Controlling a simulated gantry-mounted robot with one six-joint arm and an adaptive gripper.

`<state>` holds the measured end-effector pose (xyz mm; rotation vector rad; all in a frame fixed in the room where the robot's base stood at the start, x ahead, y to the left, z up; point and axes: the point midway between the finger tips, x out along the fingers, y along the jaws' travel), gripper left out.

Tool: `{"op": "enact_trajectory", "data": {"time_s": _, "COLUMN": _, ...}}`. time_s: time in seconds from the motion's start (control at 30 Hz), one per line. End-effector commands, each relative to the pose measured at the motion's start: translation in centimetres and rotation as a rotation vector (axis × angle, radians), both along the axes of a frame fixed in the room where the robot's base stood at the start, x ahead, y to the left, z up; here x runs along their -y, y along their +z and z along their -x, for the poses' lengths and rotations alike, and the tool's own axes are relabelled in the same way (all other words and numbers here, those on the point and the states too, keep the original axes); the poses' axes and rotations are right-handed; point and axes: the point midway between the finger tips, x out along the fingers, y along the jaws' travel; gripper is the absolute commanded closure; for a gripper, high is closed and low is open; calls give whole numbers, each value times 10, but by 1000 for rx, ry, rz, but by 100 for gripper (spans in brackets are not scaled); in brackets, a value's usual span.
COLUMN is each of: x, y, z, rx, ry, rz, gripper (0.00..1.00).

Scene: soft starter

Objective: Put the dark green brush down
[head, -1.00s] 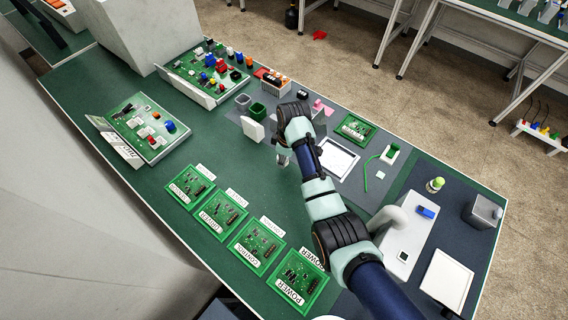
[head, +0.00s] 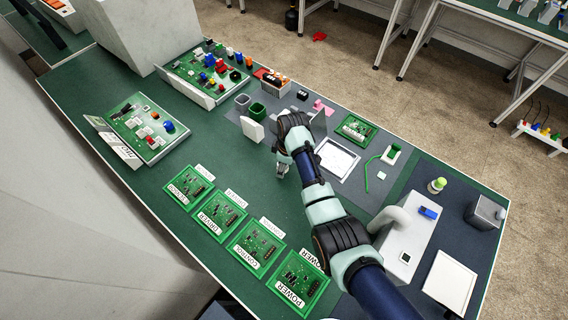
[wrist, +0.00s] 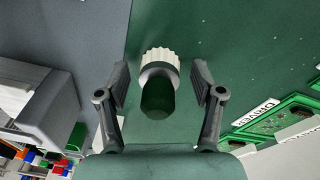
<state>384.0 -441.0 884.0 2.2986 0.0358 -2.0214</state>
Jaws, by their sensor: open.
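The dark green brush (wrist: 158,98) shows in the wrist view between my fingers, its dark green handle toward me and its pale ridged head beyond. My gripper (wrist: 161,78) is open, with a visible gap on each side of the brush.
Several labelled green boards (head: 221,217) lie in a row toward the near edge. A white block (head: 252,130) and a green cup (head: 257,110) stand behind my gripper. A panel with buttons (head: 146,127) is at left. The mat left of my gripper is clear.

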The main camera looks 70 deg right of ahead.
Motion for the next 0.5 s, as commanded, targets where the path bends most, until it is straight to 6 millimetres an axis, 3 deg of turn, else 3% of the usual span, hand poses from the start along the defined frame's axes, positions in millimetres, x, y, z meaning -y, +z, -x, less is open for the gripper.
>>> {"op": "enact_trajectory", "data": {"time_s": 0.17, "x": 0, "y": 16, "z": 1, "rx": 1, "ry": 0, "rz": 2, "gripper": 33}}
{"op": "enact_trajectory", "data": {"time_s": 0.5, "x": -3, "y": 97, "z": 11, "rx": 2, "ry": 0, "rz": 3, "gripper": 33}}
